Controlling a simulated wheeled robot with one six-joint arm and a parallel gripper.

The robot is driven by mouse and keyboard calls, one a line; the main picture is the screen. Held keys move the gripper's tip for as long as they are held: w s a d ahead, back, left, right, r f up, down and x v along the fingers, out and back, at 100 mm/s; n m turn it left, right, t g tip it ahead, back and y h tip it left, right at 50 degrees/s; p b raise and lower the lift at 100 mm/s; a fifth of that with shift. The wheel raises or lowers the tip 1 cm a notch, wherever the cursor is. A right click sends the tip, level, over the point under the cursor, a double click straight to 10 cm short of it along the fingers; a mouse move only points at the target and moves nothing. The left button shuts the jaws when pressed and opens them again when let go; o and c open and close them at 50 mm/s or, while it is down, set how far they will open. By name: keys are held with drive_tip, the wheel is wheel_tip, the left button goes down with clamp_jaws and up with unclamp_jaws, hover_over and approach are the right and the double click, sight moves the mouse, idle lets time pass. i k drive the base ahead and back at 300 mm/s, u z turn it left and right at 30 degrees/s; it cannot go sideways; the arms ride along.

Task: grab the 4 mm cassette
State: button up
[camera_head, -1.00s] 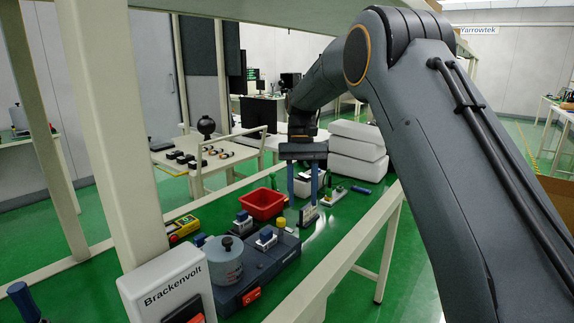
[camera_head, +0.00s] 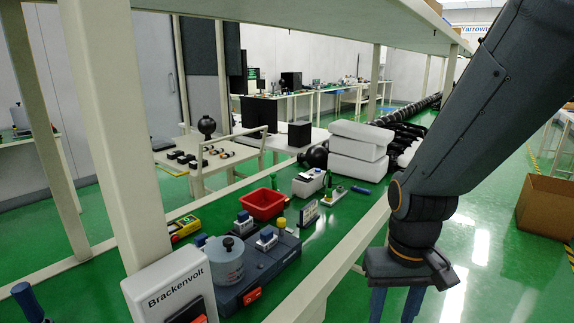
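I cannot make out a 4 mm marking on anything. Two small white blocks with blue tops stand at the workbench: one (camera_head: 243,222) behind the blue-grey base unit (camera_head: 268,268), one (camera_head: 266,238) on it. A small upright white-and-dark piece (camera_head: 307,217) stands to their right. My gripper (camera_head: 395,306) hangs at the lower right, beyond the bench's front rail and away from these items. Its two blue fingers are apart, with nothing seen between them; their tips are cut off by the picture's lower edge.
A red bin (camera_head: 264,204), a yellow cylinder (camera_head: 281,223) and a grey round canister (camera_head: 225,262) share the bench. White stacked packs (camera_head: 358,150) stand farther back. A shelf (camera_head: 330,22) overhangs the bench, with posts at its sides. A cardboard box (camera_head: 547,208) is at right.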

sight(268, 239)
drive_tip(key=k, duration=0.65)
drive_tip(key=z, duration=0.55)
drive_tip(key=i, duration=1.15)
drive_tip(key=u, duration=0.65)
